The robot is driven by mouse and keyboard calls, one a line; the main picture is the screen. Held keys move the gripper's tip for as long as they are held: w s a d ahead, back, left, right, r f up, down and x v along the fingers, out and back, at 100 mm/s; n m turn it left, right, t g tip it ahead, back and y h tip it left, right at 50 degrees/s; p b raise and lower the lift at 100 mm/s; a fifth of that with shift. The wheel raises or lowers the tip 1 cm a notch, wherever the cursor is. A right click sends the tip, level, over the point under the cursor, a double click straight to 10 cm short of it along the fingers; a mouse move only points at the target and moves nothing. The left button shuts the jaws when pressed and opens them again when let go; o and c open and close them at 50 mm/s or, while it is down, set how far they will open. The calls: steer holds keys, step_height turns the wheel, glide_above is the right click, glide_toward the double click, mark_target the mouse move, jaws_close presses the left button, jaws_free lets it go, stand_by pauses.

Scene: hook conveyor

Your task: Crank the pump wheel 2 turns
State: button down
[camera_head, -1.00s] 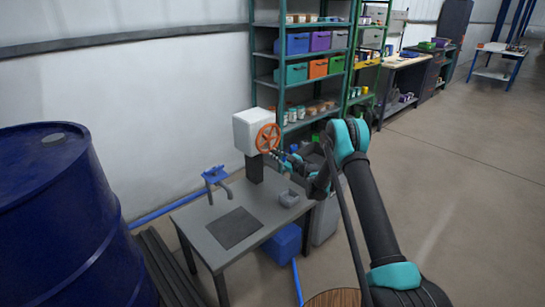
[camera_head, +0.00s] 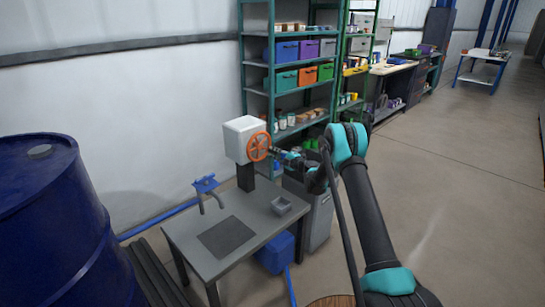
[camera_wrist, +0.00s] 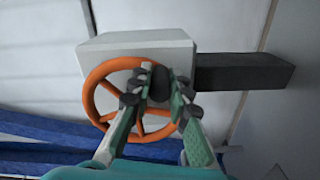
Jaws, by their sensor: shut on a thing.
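The orange pump wheel (camera_head: 259,147) is a spoked ring on the front of a white box (camera_head: 240,137), which stands on a dark post at the back of a grey table. My gripper (camera_head: 281,153) is at the wheel's right side in the head view. In the wrist view the wheel (camera_wrist: 96,88) shows close up. My gripper (camera_wrist: 158,85) has its fingers over the side of the wheel nearest the post, around a dark knob between the fingertips. It is shut on that knob, the wheel's crank handle. The fingers hide part of the rim.
The grey table (camera_head: 186,235) also bears a blue-topped tap (camera_head: 205,185) and a small grey box (camera_head: 281,205). A blue barrel (camera_head: 45,220) stands at the left. Shelves (camera_head: 245,80) with bins stand behind. Open floor (camera_head: 450,220) lies at the right.

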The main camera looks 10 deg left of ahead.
steer(key=shift+w+d+r+n, duration=0.15)
steer(key=shift+r+n, duration=0.25)
steer(key=shift+n, duration=0.2)
steer(key=c, duration=1.4)
jaws_free()
steer(key=v, duration=1.2)
steer(key=shift+r, duration=0.1)
